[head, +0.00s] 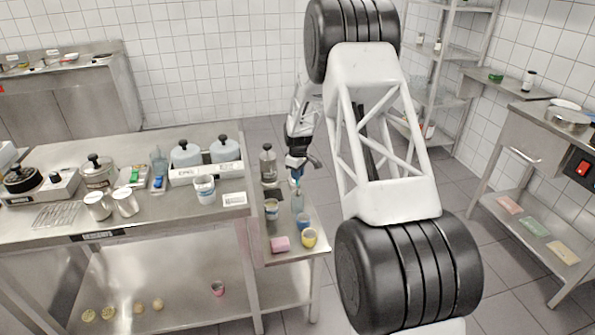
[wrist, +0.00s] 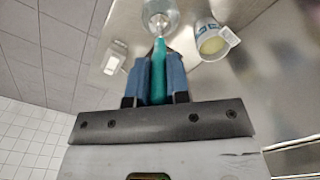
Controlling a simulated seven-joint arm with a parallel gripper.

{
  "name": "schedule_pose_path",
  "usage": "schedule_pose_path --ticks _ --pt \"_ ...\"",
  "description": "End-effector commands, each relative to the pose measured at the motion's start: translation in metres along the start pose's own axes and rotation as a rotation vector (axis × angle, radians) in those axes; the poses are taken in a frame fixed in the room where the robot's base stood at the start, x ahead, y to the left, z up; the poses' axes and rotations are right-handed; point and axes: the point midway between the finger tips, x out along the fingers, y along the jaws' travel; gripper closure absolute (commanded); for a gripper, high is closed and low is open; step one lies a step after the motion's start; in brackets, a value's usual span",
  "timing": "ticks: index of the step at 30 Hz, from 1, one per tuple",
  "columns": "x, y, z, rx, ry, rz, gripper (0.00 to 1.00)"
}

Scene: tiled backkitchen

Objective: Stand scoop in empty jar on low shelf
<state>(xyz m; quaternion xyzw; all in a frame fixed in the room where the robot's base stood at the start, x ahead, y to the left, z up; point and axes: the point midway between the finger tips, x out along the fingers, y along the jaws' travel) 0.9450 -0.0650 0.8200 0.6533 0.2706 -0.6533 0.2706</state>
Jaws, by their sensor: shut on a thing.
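My gripper (head: 298,168) is above the low side shelf (head: 262,248), pointing down. In the wrist view its blue fingers (wrist: 160,78) are shut on a teal handle (wrist: 159,70), which I take to be the scoop. The handle's far end reaches a clear, empty-looking jar (wrist: 160,10) at the top edge of the wrist view. In the head view a clear jar (head: 297,204) stands just below the gripper. I cannot tell whether the scoop's end is inside the jar or only above it; the scoop's head is not clearly visible.
A labelled cup (wrist: 210,42) stands close beside the jar. The higher steel counter (head: 170,215) adjoins on the left.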

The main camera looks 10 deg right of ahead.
Motion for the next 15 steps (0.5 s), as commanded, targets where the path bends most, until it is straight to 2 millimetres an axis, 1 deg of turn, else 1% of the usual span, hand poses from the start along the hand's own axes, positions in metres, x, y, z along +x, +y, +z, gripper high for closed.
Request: schedule_pose_path --ticks 15 --pt "0.029 0.0 0.0 0.0 0.0 0.0 1.0"
